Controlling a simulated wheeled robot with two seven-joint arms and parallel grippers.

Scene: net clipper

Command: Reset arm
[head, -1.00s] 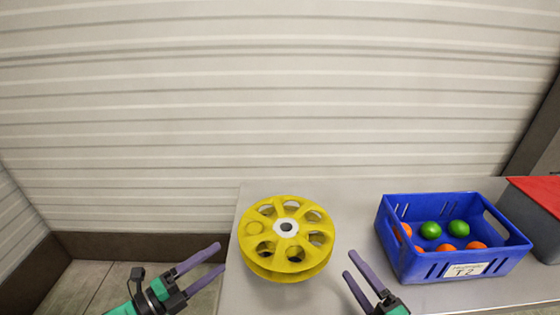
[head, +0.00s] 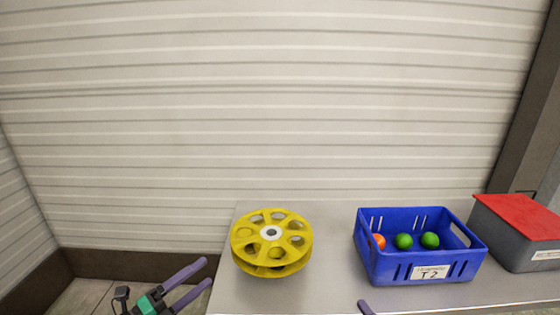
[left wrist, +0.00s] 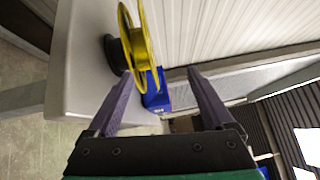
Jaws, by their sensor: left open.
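My left gripper (head: 195,284) is at the lower left of the head view, off the left edge of the table. It is open and empty, with its two purple fingers apart; they also show in the left wrist view (left wrist: 160,92). Only one purple fingertip of my right gripper (head: 365,307) shows at the bottom edge of the head view, so the state of its jaws is hidden. A yellow spoked wheel (head: 246,248) lies on the table to the right of my left gripper, not touching it. The wheel also shows in the left wrist view (left wrist: 133,45).
The grey table (head: 325,270) holds a blue crate (head: 390,269) with green and orange fruit, labelled T2. A grey box with a red lid (head: 520,215) stands at the right. A ribbed pale wall (head: 270,110) rises behind. The table is bare between wheel and crate.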

